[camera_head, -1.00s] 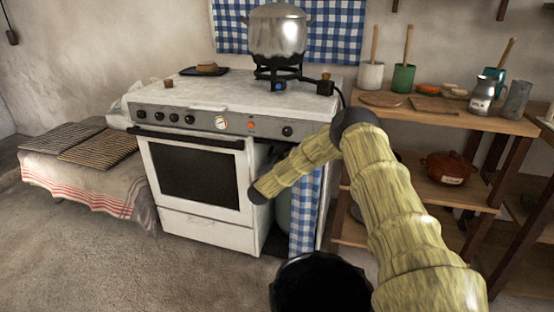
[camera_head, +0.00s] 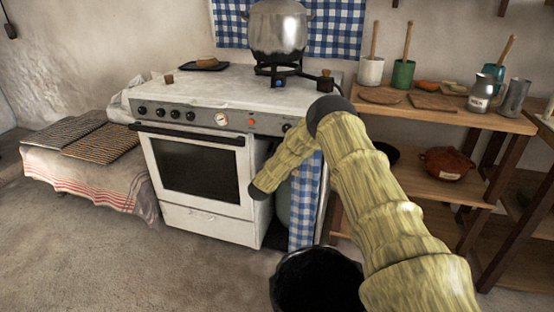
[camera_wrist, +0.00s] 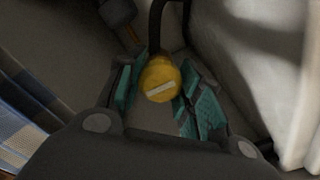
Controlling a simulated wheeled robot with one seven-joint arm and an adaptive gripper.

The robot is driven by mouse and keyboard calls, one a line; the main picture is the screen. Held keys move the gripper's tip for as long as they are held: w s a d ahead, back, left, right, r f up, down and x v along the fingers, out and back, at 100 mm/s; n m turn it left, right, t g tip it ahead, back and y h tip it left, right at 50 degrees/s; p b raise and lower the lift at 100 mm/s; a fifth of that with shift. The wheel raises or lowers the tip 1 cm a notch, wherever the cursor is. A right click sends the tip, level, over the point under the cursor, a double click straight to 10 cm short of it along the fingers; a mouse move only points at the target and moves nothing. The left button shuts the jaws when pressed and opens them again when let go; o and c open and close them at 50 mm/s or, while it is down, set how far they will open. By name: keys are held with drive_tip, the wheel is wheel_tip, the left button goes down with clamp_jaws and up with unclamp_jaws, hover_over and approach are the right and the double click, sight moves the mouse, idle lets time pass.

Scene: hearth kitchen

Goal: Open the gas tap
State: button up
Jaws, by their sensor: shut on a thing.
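The gas tap (camera_wrist: 159,79) shows in the wrist view as a round yellow knob with a pale bar across its face. The bar lies nearly level, its right end a little higher. My gripper (camera_wrist: 163,88) has its teal-padded fingers on either side of the knob and is shut on it. A dark hose (camera_wrist: 156,28) runs up behind the knob. In the head view the tap and my gripper are hidden; my forearm reaches into the open bay beside the oven. A greenish cylinder (camera_head: 283,205) shows partly in that bay.
The white stove (camera_head: 200,215) stands left of the bay, with a lit-looking blue spot under the pot (camera_head: 278,28). A checked curtain (camera_head: 304,205) hangs close by my arm. Wooden shelves (camera_head: 455,115) with jars stand to the right.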

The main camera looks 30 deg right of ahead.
drive_tip(key=shift+a+f, duration=0.15)
drive_tip(key=shift+f, duration=0.05)
drive_tip(key=o, duration=1)
drive_tip(key=shift+o, duration=0.2)
drive_tip(key=shift+r, duration=0.1)
drive_tip(key=v, duration=1.2)
